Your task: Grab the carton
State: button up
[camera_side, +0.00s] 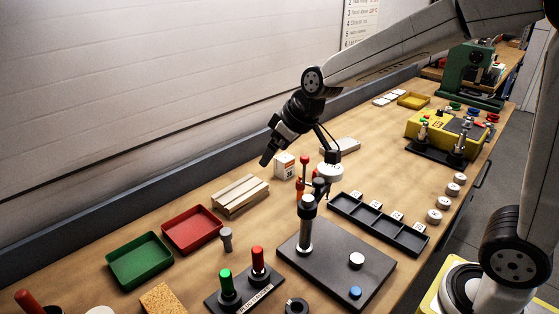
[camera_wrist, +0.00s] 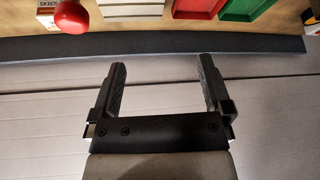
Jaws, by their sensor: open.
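The carton (camera_side: 284,165) is a small white box with an orange mark, upright on the bench near the wall. In the wrist view, part of the carton (camera_wrist: 46,3) shows at the top left edge, cut off by the frame and partly covered by a red ball-shaped knob (camera_wrist: 70,17). My gripper (camera_side: 266,158) is above and just left of the carton in the side view, tilted toward the wall. In the wrist view my gripper (camera_wrist: 161,68) has its two fingers wide apart with nothing between them.
A wooden slatted block (camera_side: 240,194), a red tray (camera_side: 192,230) and a green tray (camera_side: 139,261) lie left of the carton. A red-topped stand (camera_side: 304,162) is close on its right. A grey rail (camera_side: 128,212) runs along the wall.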

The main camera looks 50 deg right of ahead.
jog(key=w+r+n+t, duration=0.1)
jog(key=w+r+t, duration=0.25)
jog(key=w, duration=0.55)
jog(key=w+r+n+t, duration=0.1)
jog(key=w+r+t, duration=0.2)
jog(key=w+r, duration=0.35)
jog(key=m+h, duration=0.2)
jog(key=m, duration=0.3)
send_near(286, 158)
jog(key=x, duration=0.2)
jog(key=shift+w+f+t, duration=0.35)
jog(key=shift+w+f, duration=0.35)
jog(key=shift+w, duration=0.4)
jog(key=shift+x, duration=2.6)
jog(key=shift+f, duration=0.1)
